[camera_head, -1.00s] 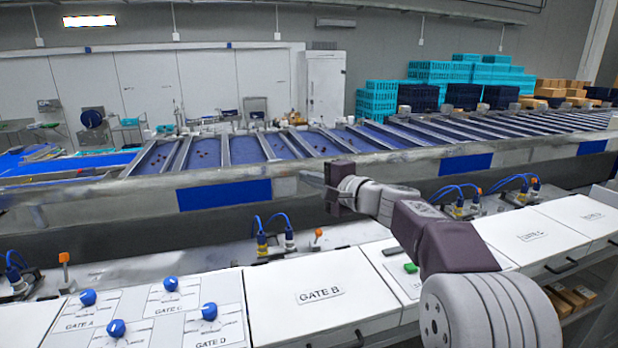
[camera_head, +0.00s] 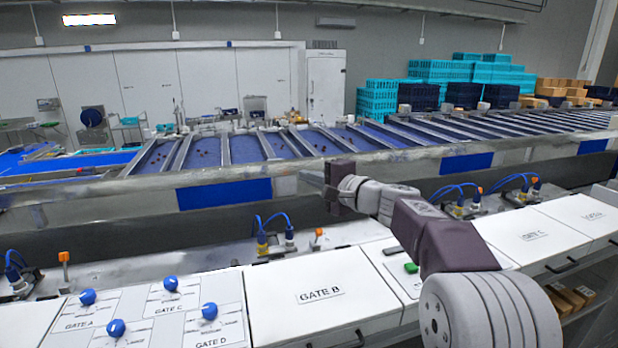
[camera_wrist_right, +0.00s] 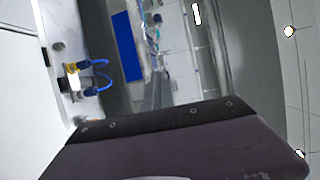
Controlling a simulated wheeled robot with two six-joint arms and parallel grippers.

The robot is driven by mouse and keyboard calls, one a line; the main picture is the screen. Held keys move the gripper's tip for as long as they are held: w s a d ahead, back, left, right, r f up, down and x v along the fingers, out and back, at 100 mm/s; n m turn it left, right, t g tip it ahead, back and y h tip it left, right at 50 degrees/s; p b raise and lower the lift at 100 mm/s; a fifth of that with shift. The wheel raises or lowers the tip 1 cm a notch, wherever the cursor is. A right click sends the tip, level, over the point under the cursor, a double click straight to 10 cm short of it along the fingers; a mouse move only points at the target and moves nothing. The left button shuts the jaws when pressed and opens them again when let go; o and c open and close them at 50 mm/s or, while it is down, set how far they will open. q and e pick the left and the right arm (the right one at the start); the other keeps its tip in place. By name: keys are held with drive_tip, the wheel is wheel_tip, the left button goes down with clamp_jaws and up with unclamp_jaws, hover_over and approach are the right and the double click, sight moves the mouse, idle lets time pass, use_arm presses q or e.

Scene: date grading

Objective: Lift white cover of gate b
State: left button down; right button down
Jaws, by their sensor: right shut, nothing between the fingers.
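The white cover of gate B (camera_head: 322,304), labelled "GATE B", lies closed at the front centre in the head view, with a dark handle on its front edge. My right gripper (camera_head: 312,179) is above and behind the cover, near the metal rail. It is shut and empty, and apart from the cover. In the right wrist view my dark gripper body fills the bottom and the fingertips cannot be made out. My left gripper is not in view.
A panel with blue knobs (camera_head: 116,327) lies left of the cover. A green button (camera_head: 411,268) is to its right. Blue hoses on fittings (camera_head: 276,232) stand behind it. Another white cover, "GATE C" (camera_head: 530,237), is at right. Beyond the rail run blue sorting lanes (camera_head: 247,148).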

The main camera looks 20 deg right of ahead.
drive_tip(key=c, duration=2.2)
unclamp_jaws()
drive_tip(key=c, duration=1.8)
unclamp_jaws()
drive_tip(key=shift+o, duration=0.2)
drive_tip(key=b+v, duration=0.4)
drive_tip(key=v, duration=0.5)
clamp_jaws()
